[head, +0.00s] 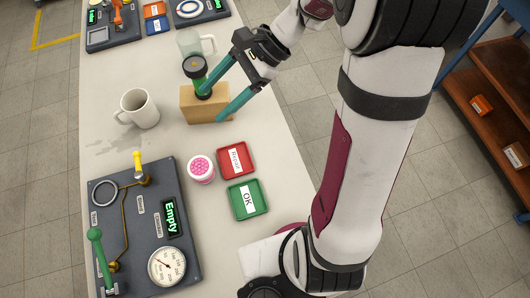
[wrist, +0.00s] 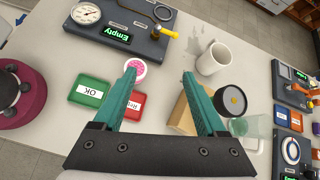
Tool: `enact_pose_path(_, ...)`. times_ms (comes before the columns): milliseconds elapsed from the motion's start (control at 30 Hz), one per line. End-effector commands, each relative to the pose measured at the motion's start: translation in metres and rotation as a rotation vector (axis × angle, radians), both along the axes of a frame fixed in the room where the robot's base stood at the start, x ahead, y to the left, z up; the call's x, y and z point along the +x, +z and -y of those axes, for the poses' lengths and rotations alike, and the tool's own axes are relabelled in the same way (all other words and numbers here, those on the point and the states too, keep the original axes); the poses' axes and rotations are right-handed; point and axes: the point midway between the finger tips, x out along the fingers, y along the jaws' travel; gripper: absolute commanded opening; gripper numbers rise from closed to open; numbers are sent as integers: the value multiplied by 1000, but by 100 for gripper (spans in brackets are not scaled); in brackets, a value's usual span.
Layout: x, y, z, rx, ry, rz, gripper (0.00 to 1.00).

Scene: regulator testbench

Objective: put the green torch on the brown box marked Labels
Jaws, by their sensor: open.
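The green torch (head: 203,87), with a black head, appears to stand upright on the tan-brown box (head: 188,104); its foot is partly hidden by a finger. No label shows on the box's visible faces. My gripper (head: 208,107) is open and empty, its teal fingers reaching over the box area. In the wrist view my gripper (wrist: 159,72) has the torch's black head (wrist: 231,100) outside the jaws, right of the right finger. That finger hides part of the box (wrist: 181,113). I cannot tell whether it touches the torch or box.
A white mug (head: 141,108) stands left of the box, and a clear jug (head: 188,42) behind it. Nearer are a pink-topped jar (head: 201,168), a red tray (head: 250,159), a green tray (head: 260,206) and a gauge panel (head: 140,235). The table's right edge is close.

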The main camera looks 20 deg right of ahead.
Motion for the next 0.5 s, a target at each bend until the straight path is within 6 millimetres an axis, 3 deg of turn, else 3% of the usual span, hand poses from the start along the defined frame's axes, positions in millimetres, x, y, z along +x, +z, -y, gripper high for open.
enact_pose_path(33, -43, 17, -9, -114, 142, 80, 74)
enact_pose_path(100, -99, 23, -7, -273, 331, 179, 74)
enact_pose_path(200, -156, 19, 9, -456, 540, 302, 74)
enact_pose_path(300, -186, 12, 25, -576, 667, 383, 74)
enact_pose_path(500, -198, 7, 36, -638, 730, 421, 74)
